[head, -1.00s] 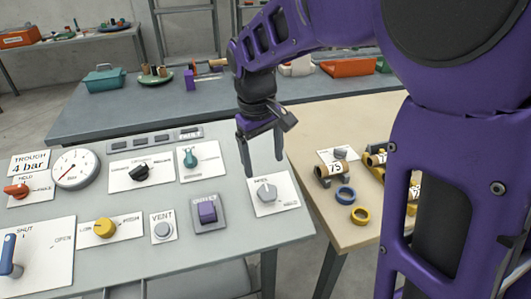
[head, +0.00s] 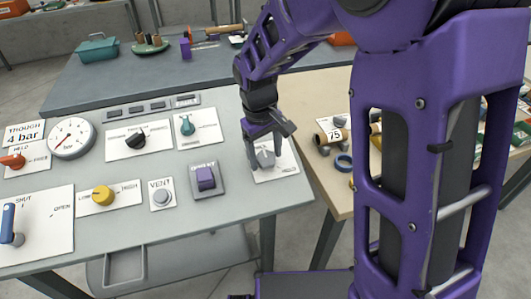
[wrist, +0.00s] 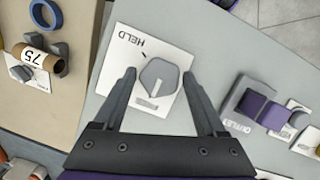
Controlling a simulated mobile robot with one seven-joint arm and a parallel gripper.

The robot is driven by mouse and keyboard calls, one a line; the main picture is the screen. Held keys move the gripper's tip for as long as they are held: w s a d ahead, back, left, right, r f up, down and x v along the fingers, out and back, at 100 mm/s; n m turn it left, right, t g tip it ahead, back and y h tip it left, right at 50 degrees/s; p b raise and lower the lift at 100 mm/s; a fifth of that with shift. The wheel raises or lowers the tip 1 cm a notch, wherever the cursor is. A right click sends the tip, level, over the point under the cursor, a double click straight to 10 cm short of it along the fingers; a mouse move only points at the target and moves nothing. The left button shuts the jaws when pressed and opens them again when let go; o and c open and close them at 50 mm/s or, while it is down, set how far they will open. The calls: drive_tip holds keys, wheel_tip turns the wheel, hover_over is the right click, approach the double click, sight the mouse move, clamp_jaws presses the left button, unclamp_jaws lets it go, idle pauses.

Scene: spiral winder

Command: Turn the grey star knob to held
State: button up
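The grey star knob (wrist: 160,80) sits on a white plate (wrist: 112,98) marked HELD, at the right end of the grey panel. A pale pointer line on the knob runs toward the lower side of the wrist view, away from the HELD word. In the head view the knob (head: 265,158) is partly hidden by my gripper. My gripper (head: 267,158) is over the knob with its fingers pointing down. In the wrist view the fingers (wrist: 160,74) are spread on both sides of the knob, with gaps between; contact does not show.
The purple outlet switch (head: 205,178) stands left of the knob, with the vent button (head: 161,196) beyond. A teal knob (head: 187,125) is up and left. On the tan table (head: 315,105) to the right are a tube marked 75 (head: 331,136) and a blue ring (head: 344,162).

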clamp_jaws()
drive_tip(key=m+y, duration=0.1)
drive_tip(key=m, duration=0.4)
drive_tip(key=shift+d+g+p, duration=0.1)
drive_tip(key=shift+g+p, duration=0.2)
drive_tip(key=shift+p, duration=0.05)
drive_tip(key=m+y, duration=0.1)
drive_tip(key=m, duration=0.2)
drive_tip(key=m+y, duration=0.1)
drive_tip(key=m, duration=0.2)
drive_tip(key=shift+d, duration=0.15)
drive_tip(key=m+y, duration=0.1)
drive_tip(key=m, duration=0.2)
drive_tip(key=m+t, duration=0.1)
drive_tip(key=m, duration=0.2)
drive_tip(key=shift+d+t+y, duration=0.1)
drive_tip(key=shift+t+y, duration=0.2)
drive_tip(key=shift+y, duration=0.1)
drive_tip(key=m+t, duration=0.1)
drive_tip(key=m, duration=0.5)
drive_tip(key=shift+s, duration=0.15)
drive_tip(key=shift+t, duration=0.3)
